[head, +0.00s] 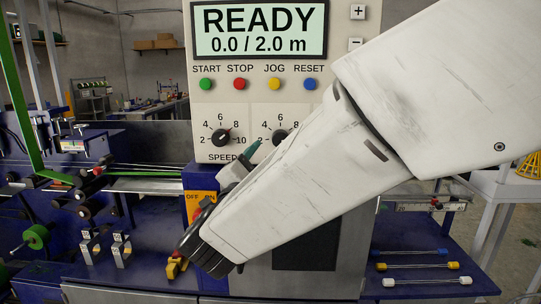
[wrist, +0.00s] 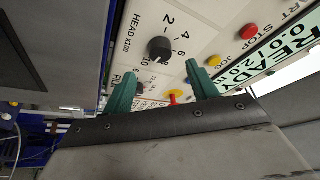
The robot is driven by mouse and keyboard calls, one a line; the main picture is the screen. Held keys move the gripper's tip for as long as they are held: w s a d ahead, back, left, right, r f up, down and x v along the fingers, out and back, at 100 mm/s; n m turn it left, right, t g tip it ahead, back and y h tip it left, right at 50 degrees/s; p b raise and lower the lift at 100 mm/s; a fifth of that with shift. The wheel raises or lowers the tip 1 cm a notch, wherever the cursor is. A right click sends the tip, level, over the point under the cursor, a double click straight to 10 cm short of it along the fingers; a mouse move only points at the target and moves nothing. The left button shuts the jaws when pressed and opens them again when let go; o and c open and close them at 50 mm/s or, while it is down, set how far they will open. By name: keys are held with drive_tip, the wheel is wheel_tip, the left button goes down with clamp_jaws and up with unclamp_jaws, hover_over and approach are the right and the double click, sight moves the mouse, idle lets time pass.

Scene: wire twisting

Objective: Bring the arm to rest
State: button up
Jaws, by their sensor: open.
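My arm (head: 300,170) reaches from the upper right across the machine's cream control panel (head: 345,70). My gripper (wrist: 161,72) is open in the wrist view, with its two green fingers apart and nothing held between them. In the head view one green fingertip shows beside the arm, in front of the lower panel; the rest of the gripper is mostly hidden. In the wrist view the fingers point toward the panel, with a black dial (wrist: 160,50) and a red-and-yellow control (wrist: 174,97) seen between them. I cannot tell whether the fingers touch the panel.
The display (head: 260,30) reads READY, 0.0 / 2.0 m. Below it are START, STOP, JOG and RESET buttons and a SPEED dial (head: 221,137). An orange OFF plate (head: 200,205) sits lower left. Wires with coloured ends lie on a blue shelf (head: 400,255) at right.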

drive_tip(key=shift+s, duration=0.1)
drive_tip(key=a+f+n+g+y, duration=0.4)
drive_tip(key=a+f+n+y, duration=0.45)
drive_tip(key=y, duration=0.25)
drive_tip(key=s+d+f+n+g+y, duration=0.3)
drive_tip(key=s+f+n+g, duration=0.1)
drive_tip(key=s+n+g, duration=0.35)
drive_tip(key=s+d+g+h, duration=0.2)
drive_tip(key=s+d, duration=0.4)
drive_tip(key=d, duration=0.5)
drive_tip(key=s+d+r+m+g+h, duration=0.1)
drive_tip(key=s+d+g+h, duration=0.1)
drive_tip(key=s+d, duration=0.5)
drive_tip(key=s+d+g+h, duration=0.2)
drive_tip(key=s+d, duration=0.5)
drive_tip(key=d, duration=0.9)
drive_tip(key=shift+s+d+r+g+h, duration=0.15)
drive_tip(key=shift+r+g+h, duration=0.15)
drive_tip(key=shift+g+h, duration=0.1)
